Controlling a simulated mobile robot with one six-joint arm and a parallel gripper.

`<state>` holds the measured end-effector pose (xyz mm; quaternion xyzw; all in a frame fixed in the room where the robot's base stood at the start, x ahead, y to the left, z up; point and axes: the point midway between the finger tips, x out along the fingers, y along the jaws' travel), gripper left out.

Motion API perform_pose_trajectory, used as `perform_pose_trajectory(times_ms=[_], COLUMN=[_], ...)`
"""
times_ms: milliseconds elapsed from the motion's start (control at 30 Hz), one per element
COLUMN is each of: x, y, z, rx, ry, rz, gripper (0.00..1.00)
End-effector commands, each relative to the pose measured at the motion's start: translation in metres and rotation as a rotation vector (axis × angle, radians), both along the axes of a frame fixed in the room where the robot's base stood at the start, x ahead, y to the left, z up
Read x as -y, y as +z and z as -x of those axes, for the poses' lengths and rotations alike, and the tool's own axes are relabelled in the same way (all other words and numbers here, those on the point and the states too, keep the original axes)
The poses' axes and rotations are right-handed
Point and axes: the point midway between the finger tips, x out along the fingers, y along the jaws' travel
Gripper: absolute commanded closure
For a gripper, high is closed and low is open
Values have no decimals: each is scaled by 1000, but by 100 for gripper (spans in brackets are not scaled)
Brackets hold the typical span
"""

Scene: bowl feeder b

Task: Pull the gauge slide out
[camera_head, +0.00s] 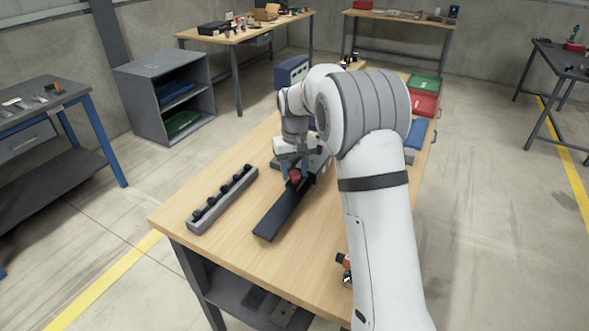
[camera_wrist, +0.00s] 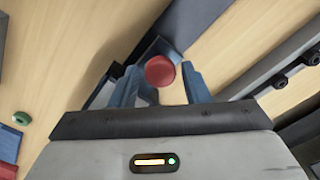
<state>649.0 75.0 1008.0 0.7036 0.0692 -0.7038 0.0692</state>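A red round knob (camera_head: 295,175) sits at the far end of a long dark rail (camera_head: 279,215) on the wooden table, beside a grey block (camera_head: 318,161). I take the knob to be the handle of the gauge slide; the slide's body is mostly hidden. My gripper (camera_head: 292,170) is down at the knob. In the wrist view the red knob (camera_wrist: 160,71) lies between the two blue fingers of my gripper (camera_wrist: 161,76). A narrow gap shows on each side of the knob, so the fingers appear open around it.
A grey strip (camera_head: 222,200) with several black knobs lies left of the rail. Green (camera_head: 424,83), red (camera_head: 424,104) and blue (camera_head: 416,134) trays line the table's far right. A small orange-and-black item (camera_head: 343,264) sits by the near edge. The table's near left corner is clear.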

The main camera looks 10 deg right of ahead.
Motion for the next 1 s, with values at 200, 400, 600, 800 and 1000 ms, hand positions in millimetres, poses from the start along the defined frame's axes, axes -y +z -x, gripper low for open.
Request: perform_pose_trajectory(times_ms=[200,400,600,800,1000], x=[0,0,0,-2,-14], y=[0,0,0,0,-1], z=[0,0,0,1,12], rx=[0,0,0,0,0], ry=[0,0,0,1,2], rz=[0,0,0,0,-1], gripper=[76,92,100,100,100])
